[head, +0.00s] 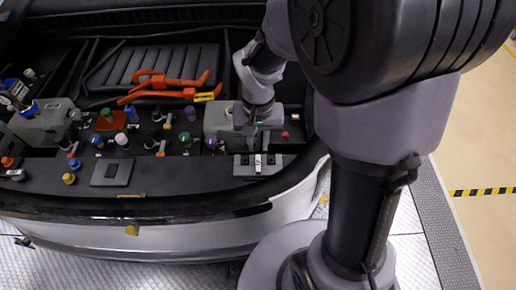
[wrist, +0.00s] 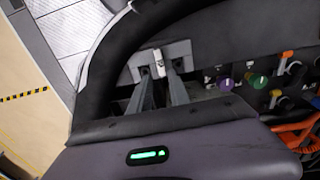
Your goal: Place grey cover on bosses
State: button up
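A flat grey plate (head: 240,169) with a pale upright piece (head: 258,163) lies on the front ledge of the engine bay. It looks like the grey cover, but I cannot be sure. In the wrist view the plate (wrist: 183,49) and the pale piece (wrist: 157,56) show just beyond my fingertips. My gripper (wrist: 162,72) is open, its two fingers apart, pointing at the plate. The gap between the fingers looks empty, and I cannot tell whether the tips touch the plate. In the head view my gripper (head: 258,141) is just above and behind the plate. I cannot make out the bosses.
A darker plate (head: 110,173) lies further left on the ledge. Several coloured caps, including a purple one (head: 211,142) and a green one (head: 185,138), stand behind the ledge. Orange cables (head: 160,84) lie further back. A grey box with a blue cap (head: 45,122) stands at left.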

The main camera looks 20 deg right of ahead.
jog(key=s+a+r+t+y, duration=0.1)
jog(key=s+a+r+t, duration=0.1)
jog(key=s+r, duration=0.4)
jog(key=s+a+r+t+y, duration=0.1)
jog(key=s+a+r+t, duration=0.1)
jog(key=s+r, duration=0.5)
notch_tip(320, 180, up, 5)
jog(key=shift+f+m+t, duration=0.1)
jog(key=shift+m+t, duration=0.3)
jog(key=shift+t, duration=0.5)
jog(key=shift+w, duration=0.1)
